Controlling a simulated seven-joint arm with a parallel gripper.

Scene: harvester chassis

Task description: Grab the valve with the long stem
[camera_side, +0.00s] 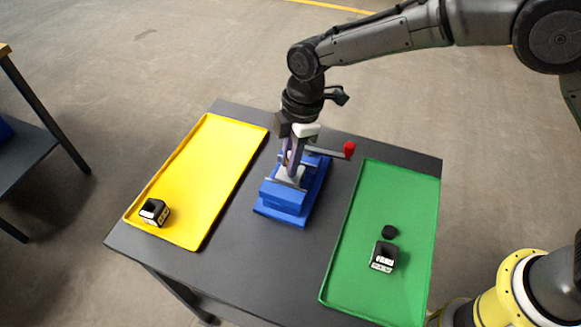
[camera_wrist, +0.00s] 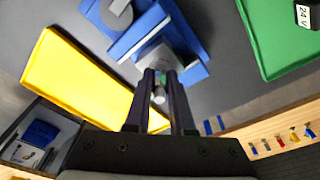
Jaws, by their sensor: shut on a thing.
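A small valve (camera_wrist: 159,94) with a pale, rounded end and a bit of green is pinched between the fingers of my gripper (camera_wrist: 162,78) in the wrist view. Its stem cannot be made out clearly. In the side view my gripper (camera_side: 291,160) points down over the blue vise (camera_side: 283,198), and its fingers hide most of the valve. The fingertips are close to the pale jaws of the vise, which also shows in the wrist view (camera_wrist: 190,72). I cannot tell whether the valve touches the vise.
A yellow tray (camera_side: 196,175) on the left holds a black-and-white block (camera_side: 154,212). A green tray (camera_side: 395,190) on the right holds another block (camera_side: 384,256) and a small black round piece (camera_side: 390,232). The vise's red-knobbed handle (camera_side: 349,150) sticks out right, near my gripper.

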